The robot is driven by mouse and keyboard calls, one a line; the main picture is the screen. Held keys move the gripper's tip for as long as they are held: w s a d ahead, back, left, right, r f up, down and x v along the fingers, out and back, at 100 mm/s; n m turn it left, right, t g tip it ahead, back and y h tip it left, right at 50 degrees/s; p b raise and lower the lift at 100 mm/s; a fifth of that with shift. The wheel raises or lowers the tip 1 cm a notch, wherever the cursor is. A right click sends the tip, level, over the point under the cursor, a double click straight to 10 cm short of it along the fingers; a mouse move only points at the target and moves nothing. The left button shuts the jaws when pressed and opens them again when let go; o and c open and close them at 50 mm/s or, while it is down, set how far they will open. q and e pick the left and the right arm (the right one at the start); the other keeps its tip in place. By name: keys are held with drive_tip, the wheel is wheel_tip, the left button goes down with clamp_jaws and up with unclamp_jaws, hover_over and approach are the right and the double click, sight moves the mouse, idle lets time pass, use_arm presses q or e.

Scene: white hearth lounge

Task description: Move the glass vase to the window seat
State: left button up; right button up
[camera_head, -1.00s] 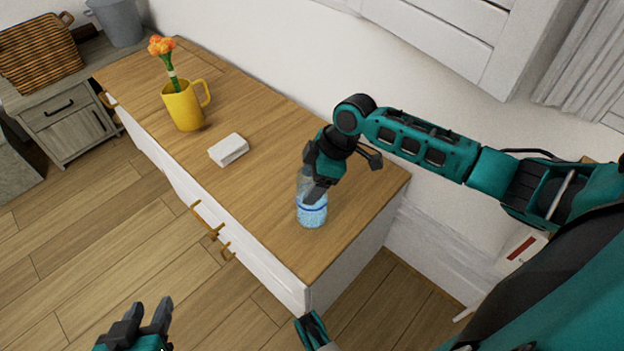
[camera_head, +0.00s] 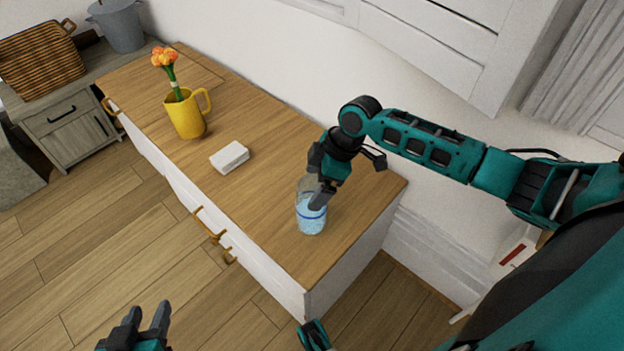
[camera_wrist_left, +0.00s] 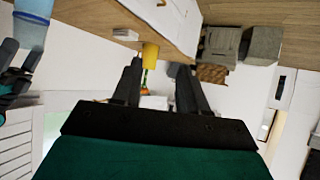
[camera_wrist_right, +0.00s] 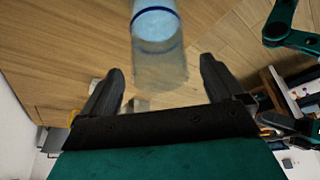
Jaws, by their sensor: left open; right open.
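The glass vase (camera_head: 311,215) is a clear cylinder with a blue band and pale blue lower part. It stands upright on the right end of the wooden-topped cabinet (camera_head: 262,205). My right gripper (camera_head: 318,192) is at the vase's upper part, open. In the right wrist view the vase (camera_wrist_right: 158,50) shows ahead of and between the two spread fingers (camera_wrist_right: 165,85). My left gripper (camera_head: 148,318) is open and empty, low over the floor in front of the cabinet. The vase also shows at the upper left of the left wrist view (camera_wrist_left: 32,20). I cannot make out the window seat.
A yellow mug (camera_head: 187,115) with orange flowers and a small white box (camera_head: 229,156) stand on the cabinet, left of the vase. A wicker basket (camera_head: 40,62) and a grey bucket (camera_head: 120,25) are at the far left. The floor in front is clear.

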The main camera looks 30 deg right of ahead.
drive_tip(key=shift+p+v, duration=4.1)
drive_tip(key=shift+v, duration=0.2)
drive_tip(key=s+a+f+m+t+y, duration=0.1)
drive_tip(key=s+a+f+m+t, duration=0.15)
drive_tip(key=a, duration=0.25)
drive_tip(key=s+a+f+m+t, duration=0.1)
drive_tip(key=s+a+m+t, duration=0.15)
drive_tip(key=a, duration=0.35)
drive_tip(key=s+d+r+m+t+h, duration=0.1)
drive_tip(key=s+r+m+t+h, duration=0.1)
drive_tip(key=s+m, duration=0.3)
drive_tip(key=shift+s+r+t, duration=0.25)
drive_tip(key=shift+s+t, duration=0.5)
drive_tip(key=shift+t, duration=0.15)
